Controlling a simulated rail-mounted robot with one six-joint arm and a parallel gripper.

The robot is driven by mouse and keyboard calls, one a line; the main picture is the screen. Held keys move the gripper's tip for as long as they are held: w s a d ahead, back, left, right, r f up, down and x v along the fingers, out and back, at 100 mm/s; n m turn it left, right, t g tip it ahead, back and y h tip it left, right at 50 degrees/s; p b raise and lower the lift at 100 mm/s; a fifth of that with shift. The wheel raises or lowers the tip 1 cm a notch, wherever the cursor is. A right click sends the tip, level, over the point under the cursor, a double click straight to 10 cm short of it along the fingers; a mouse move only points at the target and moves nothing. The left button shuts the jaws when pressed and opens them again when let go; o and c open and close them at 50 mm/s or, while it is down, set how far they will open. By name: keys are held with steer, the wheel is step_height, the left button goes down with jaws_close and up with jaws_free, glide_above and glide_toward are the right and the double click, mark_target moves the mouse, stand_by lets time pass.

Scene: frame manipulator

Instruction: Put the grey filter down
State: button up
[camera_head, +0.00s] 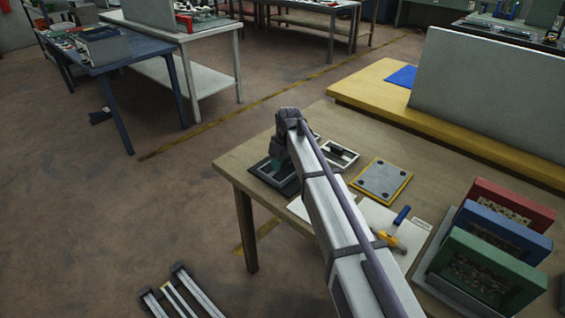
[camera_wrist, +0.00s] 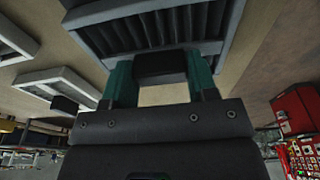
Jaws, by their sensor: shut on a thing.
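The grey filter (camera_wrist: 155,27), a grey frame with dark pleats, fills the top of the wrist view. My gripper (camera_wrist: 160,68) has teal fingers on either side of a black block at the filter's near edge and is shut on it. In the head view my gripper (camera_head: 277,163) is low over the table's left end, at the dark, flat filter (camera_head: 260,171). My arm and fingers hide part of it. The filter looks level and at or very near the tabletop; I cannot tell whether it touches.
Red (camera_head: 510,202), blue (camera_head: 510,232) and green (camera_head: 487,268) framed filters stand in a rack at right. A grey panel (camera_head: 480,100) stands behind.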

mark_target(287, 170)
steer(key=o, duration=0.9)
steer(key=shift+f, duration=0.1)
steer(key=shift+o, duration=0.2)
step_height(287, 170, up, 12)
steer(key=s+d+p, duration=0.1)
steer(key=p, duration=1.1)
steer(key=shift+d, duration=0.15)
steer(key=s+d+m, duration=0.3)
steer(key=s+d, duration=0.4)
steer(key=s, duration=0.3)
steer(key=s+d+m+h, duration=0.1)
steer(key=s+d+m, duration=0.2)
steer(key=s+d, duration=0.3)
steer(key=s+d+m+g, duration=0.1)
steer(key=s+d+m, duration=0.3)
steer(key=s, duration=1)
steer(key=d, duration=0.3)
steer(key=shift+s+d, duration=0.2)
steer(key=shift+d, duration=0.1)
